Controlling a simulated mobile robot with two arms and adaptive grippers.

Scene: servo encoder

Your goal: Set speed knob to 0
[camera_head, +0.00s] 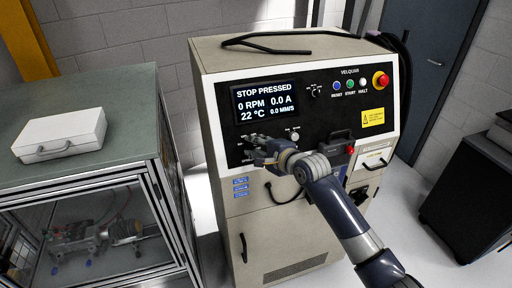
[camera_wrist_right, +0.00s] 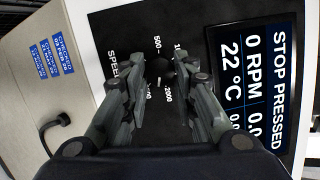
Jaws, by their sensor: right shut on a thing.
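The black speed knob (camera_wrist_right: 161,70) shows in the right wrist view, on the black panel between my fingers. Its dial has white numbers, with 500 above it and 2000 below it in that view; a short white mark shows just below the knob, and I cannot tell the exact setting. My right gripper (camera_head: 256,147) reaches the lower left of the control panel and is shut on the knob, with a finger on each side (camera_wrist_right: 160,76). In the head view the hand hides the knob. The display (camera_head: 265,102) reads STOP PRESSED, 0 RPM. My left gripper is out of view.
The beige cabinet (camera_head: 222,68) carries blue, green and white buttons and a red emergency stop (camera_head: 380,80) at upper right. A cable lies on its top. A glass-sided bench (camera_head: 110,160) with a white case (camera_head: 60,134) stands left.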

